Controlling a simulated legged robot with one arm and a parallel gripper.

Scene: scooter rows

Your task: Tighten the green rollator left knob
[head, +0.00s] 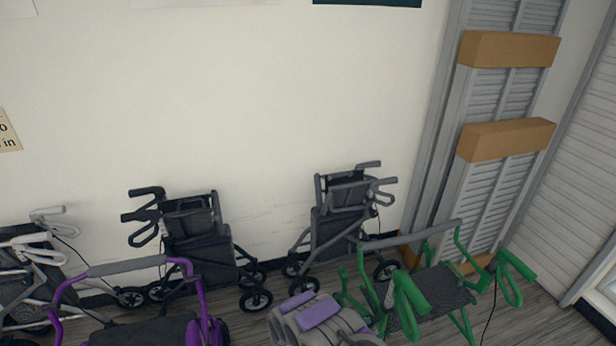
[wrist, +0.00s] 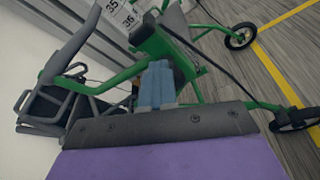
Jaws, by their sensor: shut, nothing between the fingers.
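The green rollator (head: 412,305) stands at the lower right of the head view, with a dark seat and a grey backrest bar. In the wrist view its green frame (wrist: 103,82) runs behind my gripper (wrist: 158,68), with a dark cable and wheels farther off. My gripper's blue fingers are together, with nothing seen between them. They point at the green frame near a thick green upright part. I cannot tell whether they touch it. I cannot make out the left knob in either view; the fingers may hide it.
A purple rollator (head: 185,268) stands at the lower left, with a white-grey one (head: 45,240) beside it. A black rollator (head: 205,240) and a grey one (head: 340,215) stand along the wall. Grey shutters with wooden blocks (head: 508,140) stand at the right.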

